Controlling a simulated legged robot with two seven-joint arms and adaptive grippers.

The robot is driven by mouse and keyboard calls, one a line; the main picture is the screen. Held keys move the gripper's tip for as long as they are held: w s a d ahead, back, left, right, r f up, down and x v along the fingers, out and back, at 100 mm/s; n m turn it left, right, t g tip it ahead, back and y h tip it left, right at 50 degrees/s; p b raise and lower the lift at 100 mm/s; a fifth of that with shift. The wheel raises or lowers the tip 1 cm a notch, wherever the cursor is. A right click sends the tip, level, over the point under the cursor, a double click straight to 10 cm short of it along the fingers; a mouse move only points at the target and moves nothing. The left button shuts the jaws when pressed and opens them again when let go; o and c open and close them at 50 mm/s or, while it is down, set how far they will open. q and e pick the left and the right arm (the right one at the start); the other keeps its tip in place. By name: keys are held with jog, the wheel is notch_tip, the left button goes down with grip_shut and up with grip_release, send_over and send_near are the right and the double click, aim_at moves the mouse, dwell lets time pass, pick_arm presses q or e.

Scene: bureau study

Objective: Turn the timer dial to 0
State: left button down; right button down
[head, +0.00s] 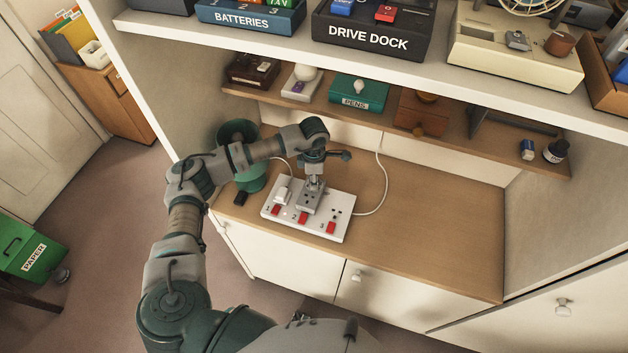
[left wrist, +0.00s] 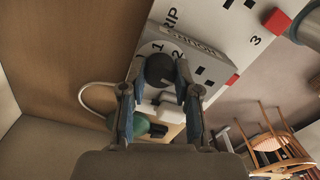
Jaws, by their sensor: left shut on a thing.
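The timer dial (left wrist: 160,70) is a dark round knob on a grey box, the timer (left wrist: 196,58), which is mounted on the white power strip (left wrist: 228,14). Digits show near the knob, but I cannot read its setting. My left gripper (left wrist: 160,76) has its two blue-padded fingers closed on either side of the knob. In the head view the left gripper (head: 314,180) points down over the grey timer (head: 310,200) and hides the knob. The power strip (head: 340,211) lies on the wooden counter with red switches along its front. My right gripper is not in view.
A white plug (head: 283,191) sits in the strip left of the timer, and a white cable (head: 385,185) curves behind. A green lamp-like object (head: 238,135) stands at the left. A low shelf (head: 460,145) with small boxes is behind. The counter (head: 430,220) is clear to the right.

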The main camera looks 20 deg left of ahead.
pick_arm(q)
jog(key=shift+n, duration=0.5)
jog(key=c, duration=0.8)
grip_release()
jog(key=shift+r, duration=0.15)
jog(key=r, duration=1.1)
jog(key=shift+w+a+r, duration=0.1)
jog(key=shift+w+r, duration=0.1)
jog(key=shift+r, duration=0.15)
